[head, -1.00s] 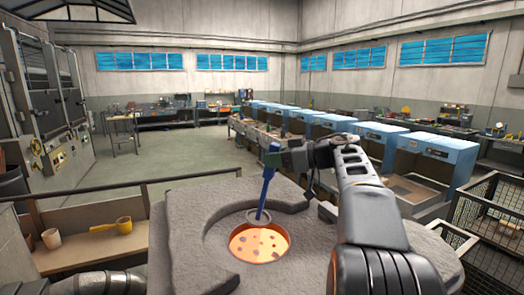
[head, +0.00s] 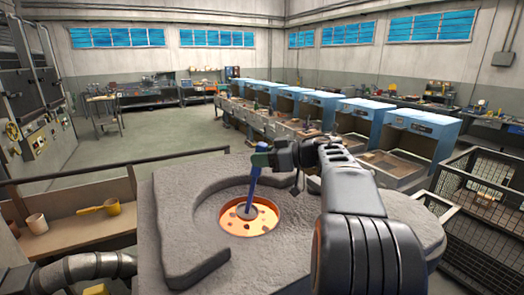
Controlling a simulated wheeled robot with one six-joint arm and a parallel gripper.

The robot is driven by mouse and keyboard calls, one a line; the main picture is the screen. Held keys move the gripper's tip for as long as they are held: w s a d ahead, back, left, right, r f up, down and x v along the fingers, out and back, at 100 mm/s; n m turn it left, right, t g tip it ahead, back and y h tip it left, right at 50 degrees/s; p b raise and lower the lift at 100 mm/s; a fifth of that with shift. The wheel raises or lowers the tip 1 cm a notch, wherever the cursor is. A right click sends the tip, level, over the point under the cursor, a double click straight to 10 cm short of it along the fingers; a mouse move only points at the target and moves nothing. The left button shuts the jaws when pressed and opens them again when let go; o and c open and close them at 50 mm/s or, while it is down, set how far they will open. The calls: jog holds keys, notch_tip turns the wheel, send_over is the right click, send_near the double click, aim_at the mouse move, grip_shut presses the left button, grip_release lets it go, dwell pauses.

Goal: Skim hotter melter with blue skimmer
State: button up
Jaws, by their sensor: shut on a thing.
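The melter (head: 180,225) is a grey, rough block with a round opening at its centre. Inside the opening lies a glowing orange melt (head: 262,222) with several dark patches on it. The blue skimmer (head: 253,190) stands nearly upright, its lower end over the far-left part of the melt. A small grey disc (head: 246,212) shows at its foot, at or just above the surface; I cannot tell which. My gripper (head: 261,160) is shut on the skimmer's upper handle. The fingertips are partly hidden. Only one melter shows, so its heat cannot be compared.
Wire cages (head: 490,205) stand at right. Blue-hooded stations (head: 420,130) line the back right. Open floor lies at back left.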

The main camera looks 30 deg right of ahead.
aim_at(261, 171)
jog(key=shift+f+b, duration=0.5)
jog(key=shift+f, duration=1.25)
jog(key=shift+s+d+f+p, duration=0.15)
jog(key=shift+s+d, duration=0.25)
jog(key=shift+s, duration=0.3)
jog(key=shift+s+d+r+p, duration=0.1)
jog(key=shift+s+d+p, duration=0.1)
jog(key=shift+s+d, duration=0.35)
jog(key=shift+s+d+f+p, duration=0.15)
jog(key=shift+s+d, duration=0.15)
jog(key=shift+s, duration=0.5)
jog(key=shift+r, duration=0.1)
jog(key=w+p, duration=0.1)
jog(key=w, duration=0.5)
jog(key=shift+w, duration=0.3)
